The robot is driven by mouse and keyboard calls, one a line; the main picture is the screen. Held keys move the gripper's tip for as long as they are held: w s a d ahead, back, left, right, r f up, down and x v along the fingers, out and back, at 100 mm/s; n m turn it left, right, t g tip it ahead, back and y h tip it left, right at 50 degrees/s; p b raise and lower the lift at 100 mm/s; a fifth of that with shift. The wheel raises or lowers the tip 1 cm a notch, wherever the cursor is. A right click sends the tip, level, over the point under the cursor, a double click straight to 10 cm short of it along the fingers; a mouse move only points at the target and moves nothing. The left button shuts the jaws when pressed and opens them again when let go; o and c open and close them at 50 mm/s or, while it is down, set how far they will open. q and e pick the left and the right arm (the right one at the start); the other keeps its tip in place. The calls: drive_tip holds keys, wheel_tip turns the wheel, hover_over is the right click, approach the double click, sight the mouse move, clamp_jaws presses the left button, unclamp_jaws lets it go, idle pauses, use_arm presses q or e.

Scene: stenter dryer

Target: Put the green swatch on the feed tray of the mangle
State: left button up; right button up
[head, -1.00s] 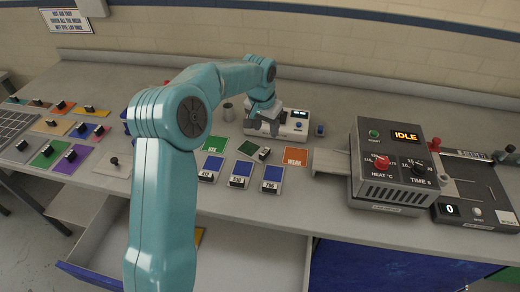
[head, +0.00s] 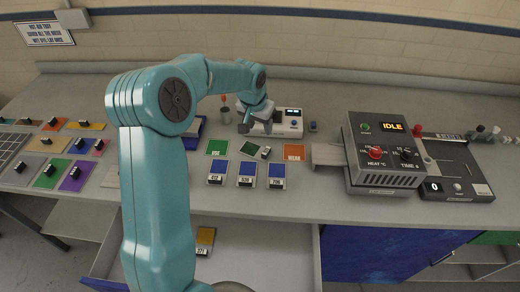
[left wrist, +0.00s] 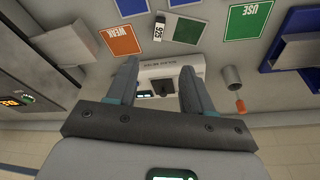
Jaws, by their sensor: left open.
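A dark green swatch (head: 250,146) lies flat on the bench between the green USE card (head: 216,147) and the orange WEAK card (head: 293,151). A small tag marked 925 is beside it. The dark green swatch also shows in the left wrist view (left wrist: 187,31). Another green swatch (head: 47,173) with a black clip lies in the group at far left. My left gripper (head: 256,125) is open and empty, above the bench at the white instrument (head: 290,121), behind the dark green swatch. I cannot tell which machine is the mangle. My right gripper is not in view.
The grey heater unit (head: 378,180) reads IDLE; a pale tray (head: 327,154) sticks out on its left. A flat black device (head: 460,182) with a counter at 0 stands at right. Blue cards (head: 246,170) lie in front. An open drawer (head: 265,245) is below.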

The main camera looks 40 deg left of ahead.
use_arm(q)
drive_tip(key=b, duration=0.3)
hover_over(266, 151)
drive_tip(key=s, duration=0.2)
drive_tip(key=x, duration=0.3)
drive_tip(key=s+x, duration=0.1)
drive_tip(key=x, duration=0.2)
drive_tip(key=s+d+x, duration=0.1)
drive_tip(key=x, duration=0.3)
drive_tip(key=shift+f, duration=0.55)
drive_tip(key=b+x, duration=0.1)
drive_tip(key=x, duration=0.4)
drive_tip(key=shift+d, duration=0.1)
drive_tip(key=shift+s+d, duration=0.15)
drive_tip(key=shift+c, duration=0.9)
clamp_jaws()
